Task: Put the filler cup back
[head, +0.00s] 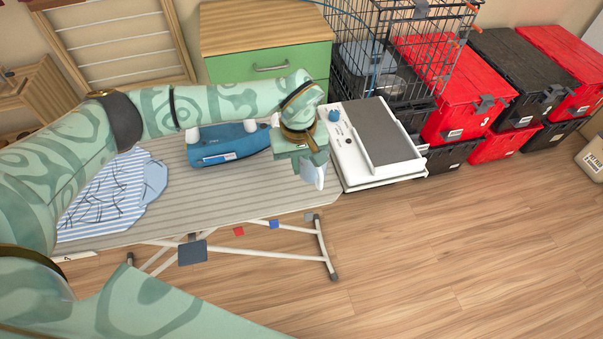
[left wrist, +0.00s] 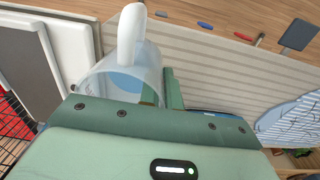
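The filler cup (head: 314,174) is a clear, bluish cup with a white handle. My left gripper (head: 304,153) points down over the right end of the ironing board and appears shut on the cup. In the left wrist view the cup (left wrist: 122,78) sits at my fingers (left wrist: 164,92), one showing beside its wall and something green through it. The cup is tilted in that view, its handle toward the top. A blue and white iron (head: 226,147) lies on the board, left of my gripper. My right gripper is not in view.
The striped ironing board (head: 255,195) holds a striped shirt (head: 118,190) at left. A white unit with a grey top (head: 378,135) stands just right of my gripper. Behind are a green drawer cabinet (head: 265,66), a wire cage (head: 400,40) and red and black totes (head: 455,90). The front floor is clear.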

